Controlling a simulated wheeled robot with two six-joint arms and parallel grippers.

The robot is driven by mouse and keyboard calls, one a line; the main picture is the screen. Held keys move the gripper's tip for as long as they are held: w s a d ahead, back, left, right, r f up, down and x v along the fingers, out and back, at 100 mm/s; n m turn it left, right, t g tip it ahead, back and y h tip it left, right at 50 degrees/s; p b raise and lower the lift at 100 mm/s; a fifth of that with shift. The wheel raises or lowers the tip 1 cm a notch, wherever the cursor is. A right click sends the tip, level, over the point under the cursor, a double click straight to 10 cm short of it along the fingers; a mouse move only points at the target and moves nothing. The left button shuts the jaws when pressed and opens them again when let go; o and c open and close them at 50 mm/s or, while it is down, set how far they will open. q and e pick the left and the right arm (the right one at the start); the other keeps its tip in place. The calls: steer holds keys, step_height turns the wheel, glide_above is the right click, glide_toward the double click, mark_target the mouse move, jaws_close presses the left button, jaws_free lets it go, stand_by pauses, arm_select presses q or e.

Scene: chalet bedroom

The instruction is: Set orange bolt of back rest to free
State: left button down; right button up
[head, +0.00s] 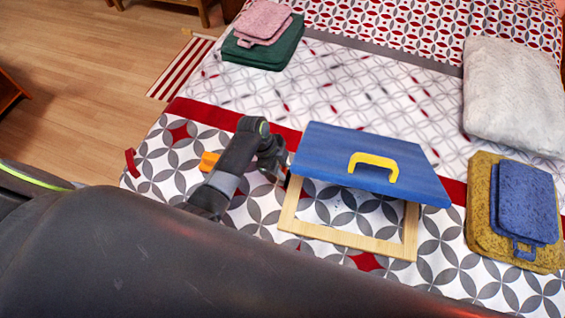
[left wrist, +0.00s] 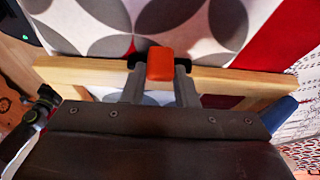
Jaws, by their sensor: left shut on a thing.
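The back rest lies on the bed. Its blue panel (head: 375,158) with a yellow handle (head: 373,166) is tilted up over a pale wooden frame (head: 340,238). My left gripper (head: 284,179) is at the left side of the frame, below the panel's left edge. In the left wrist view the orange bolt (left wrist: 160,63) sits at the wooden bar (left wrist: 225,80), between the two fingers of my left gripper (left wrist: 160,88), which is shut on it. In the head view my gripper hides the bolt. My right gripper is not in view.
An orange piece (head: 209,161) shows partly behind my left arm. A yellow and blue folded stack (head: 487,235) lies right of the back rest, with a white fluffy pillow (head: 515,95) above it. Pink and green folded items (head: 258,50) lie at the far left. The bed's middle is clear.

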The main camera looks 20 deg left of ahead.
arm_select(q)
steer(key=shift+s, duration=0.1)
steer(key=c, duration=1.1)
jaws_free()
steer(key=p+v, duration=0.1)
steer(key=v, duration=1.6)
steer(key=shift+a+r, duration=0.1)
steer(key=shift+r, duration=0.05)
